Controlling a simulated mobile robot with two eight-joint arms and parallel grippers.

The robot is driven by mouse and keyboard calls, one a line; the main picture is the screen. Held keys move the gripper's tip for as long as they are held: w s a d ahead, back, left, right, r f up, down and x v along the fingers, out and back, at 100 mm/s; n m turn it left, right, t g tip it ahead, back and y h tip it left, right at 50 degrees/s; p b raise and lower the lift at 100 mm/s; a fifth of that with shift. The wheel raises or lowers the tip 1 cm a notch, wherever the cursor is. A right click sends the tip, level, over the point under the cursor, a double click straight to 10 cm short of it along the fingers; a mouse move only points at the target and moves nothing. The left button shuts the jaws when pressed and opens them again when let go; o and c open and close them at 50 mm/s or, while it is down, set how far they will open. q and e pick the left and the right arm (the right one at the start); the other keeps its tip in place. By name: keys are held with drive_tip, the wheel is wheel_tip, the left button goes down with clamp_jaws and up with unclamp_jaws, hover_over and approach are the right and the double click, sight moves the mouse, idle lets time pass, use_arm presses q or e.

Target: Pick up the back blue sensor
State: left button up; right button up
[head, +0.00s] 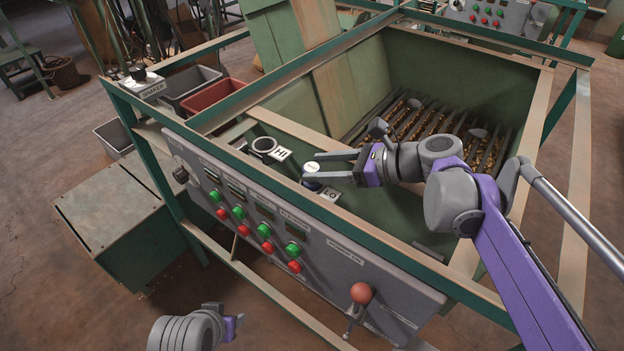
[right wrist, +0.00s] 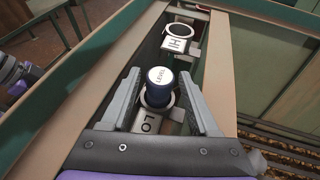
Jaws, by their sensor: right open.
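A dark blue cylindrical sensor with a white top marked LEVEL (right wrist: 160,88) sits upright in the holder marked LO (right wrist: 148,123). In the head view this sensor (head: 311,170) is at the inner side of the control panel. My right gripper (head: 310,165) is open, with one finger on either side of the sensor. In the right wrist view small gaps show between the fingers and the sensor. The ring holder marked HI (head: 264,146) stands empty, left of it. My left gripper (head: 238,326) is low in the head view, away from the sensor; its fingers are unclear.
A green frame rail (head: 300,252) runs above the control panel (head: 252,222) with its green and red buttons. A hopper with slats and nuts (head: 440,130) lies behind my right arm. A red bin (head: 212,96) and grey bin (head: 190,82) stand at the back left.

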sight(314, 168)
drive_tip(key=shift+x, duration=1.55)
drive_tip(key=shift+d, duration=0.1)
clamp_jaws()
